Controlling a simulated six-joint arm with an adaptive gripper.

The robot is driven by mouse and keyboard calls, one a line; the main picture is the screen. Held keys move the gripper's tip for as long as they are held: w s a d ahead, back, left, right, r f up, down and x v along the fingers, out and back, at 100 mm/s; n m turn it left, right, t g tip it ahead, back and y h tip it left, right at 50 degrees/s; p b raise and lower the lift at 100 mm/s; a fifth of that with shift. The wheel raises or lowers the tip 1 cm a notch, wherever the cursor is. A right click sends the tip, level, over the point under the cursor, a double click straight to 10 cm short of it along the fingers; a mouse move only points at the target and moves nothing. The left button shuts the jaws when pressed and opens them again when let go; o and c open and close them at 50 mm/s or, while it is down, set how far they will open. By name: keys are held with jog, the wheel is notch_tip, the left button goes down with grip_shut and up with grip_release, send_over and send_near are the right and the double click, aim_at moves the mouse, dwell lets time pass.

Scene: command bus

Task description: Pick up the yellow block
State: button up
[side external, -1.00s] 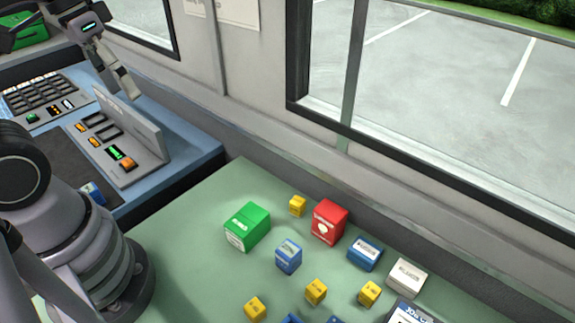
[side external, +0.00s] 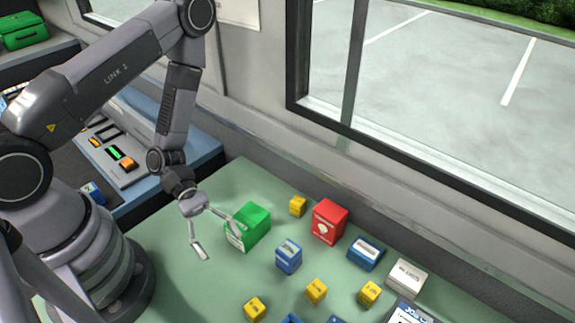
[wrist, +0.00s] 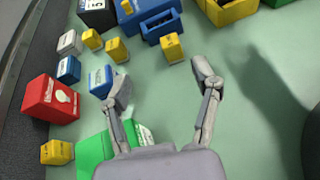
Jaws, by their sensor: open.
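Several small yellow blocks stand on the green table. One yellow block (side external: 297,206) is at the back between the green and red boxes; it also shows in the wrist view (wrist: 57,152). Another yellow block (side external: 316,291) is near the middle and shows in the wrist view (wrist: 117,49). A third yellow block (side external: 369,293) is to its right, also in the wrist view (wrist: 92,39). A further yellow block (side external: 254,309) is at the front, also in the wrist view (wrist: 172,47). My gripper (side external: 221,243) is open and empty above the table, left of these blocks; its spread fingers show in the wrist view (wrist: 162,82).
The green box (side external: 248,227) is close beside my gripper, partly behind one finger. A red box (side external: 329,221), blue blocks (side external: 289,256) (side external: 366,254) and a white block (side external: 406,278) stand nearby. A yellow bin (wrist: 228,10) shows in the wrist view. The table's left part is clear.

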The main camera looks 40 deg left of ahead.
aim_at(260, 317)
jog(key=shift+s+d+f+n+t, duration=0.15)
jog(key=shift+s+f+n, duration=0.15)
jog(key=shift+f, duration=0.3)
jog(key=shift+s+f+n+t, duration=0.2)
jog(key=shift+f+n, duration=0.1)
jog(key=shift+f, duration=0.3)
jog(key=x, duration=1.3)
jog(key=shift+s+d+f, duration=0.2)
jog(key=shift+s+d, duration=0.1)
jog(key=shift+c, duration=0.3)
grip_shut()
